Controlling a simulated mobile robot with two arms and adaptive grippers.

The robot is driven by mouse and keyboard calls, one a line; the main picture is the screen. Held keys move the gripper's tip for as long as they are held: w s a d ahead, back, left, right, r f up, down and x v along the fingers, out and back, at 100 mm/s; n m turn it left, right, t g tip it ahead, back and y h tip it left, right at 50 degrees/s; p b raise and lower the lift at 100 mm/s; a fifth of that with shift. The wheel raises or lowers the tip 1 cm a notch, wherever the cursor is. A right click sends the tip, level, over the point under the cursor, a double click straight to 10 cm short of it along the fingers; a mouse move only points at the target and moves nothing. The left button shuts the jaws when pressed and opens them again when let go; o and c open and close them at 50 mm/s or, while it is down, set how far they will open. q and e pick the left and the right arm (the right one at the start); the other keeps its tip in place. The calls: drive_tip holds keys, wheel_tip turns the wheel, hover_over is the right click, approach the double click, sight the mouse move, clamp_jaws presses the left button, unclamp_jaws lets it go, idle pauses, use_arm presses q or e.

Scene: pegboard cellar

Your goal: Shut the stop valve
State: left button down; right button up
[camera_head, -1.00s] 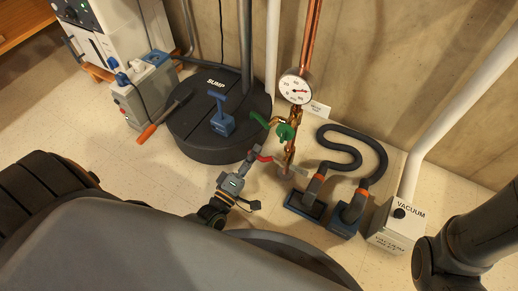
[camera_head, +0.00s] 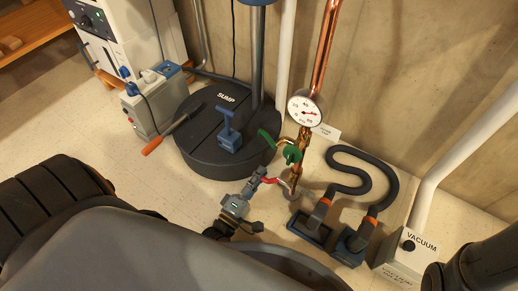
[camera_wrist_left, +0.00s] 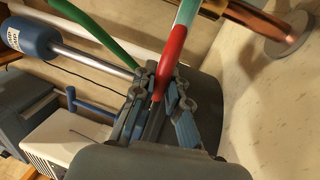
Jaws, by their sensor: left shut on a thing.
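A copper pipe (camera_head: 322,60) stands by the wall and carries a round gauge (camera_head: 305,108). Low on it is a valve lever with a red grip (camera_head: 279,180); its bare metal part and red grip also show in the wrist view (camera_wrist_left: 173,58). My left gripper (camera_head: 261,176) is shut on the end of the red grip, left of the pipe. In the wrist view its fingers (camera_wrist_left: 165,88) close around the grip. A green lever (camera_head: 268,139) and green handle (camera_head: 292,154) sit higher on the pipe, apart from the gripper. My right gripper is out of view.
A dark round sump lid (camera_head: 200,150) with a blue T-handle (camera_head: 229,128) lies behind left. An orange-handled tool (camera_head: 160,144) rests at its edge. Blue-grey hose heads (camera_head: 312,228), a looping hose and a vacuum box (camera_head: 408,252) crowd the right.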

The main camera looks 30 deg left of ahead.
use_arm(q)
drive_tip(key=c, duration=1.3)
unclamp_jaws()
drive_tip(key=shift+s+f, duration=0.1)
drive_tip(key=shift+f, duration=0.05)
drive_tip(key=shift+c, duration=0.2)
wheel_tip(320, 180, up, 10)
drive_tip(key=shift+r, duration=0.1)
drive_tip(key=shift+c, duration=0.2)
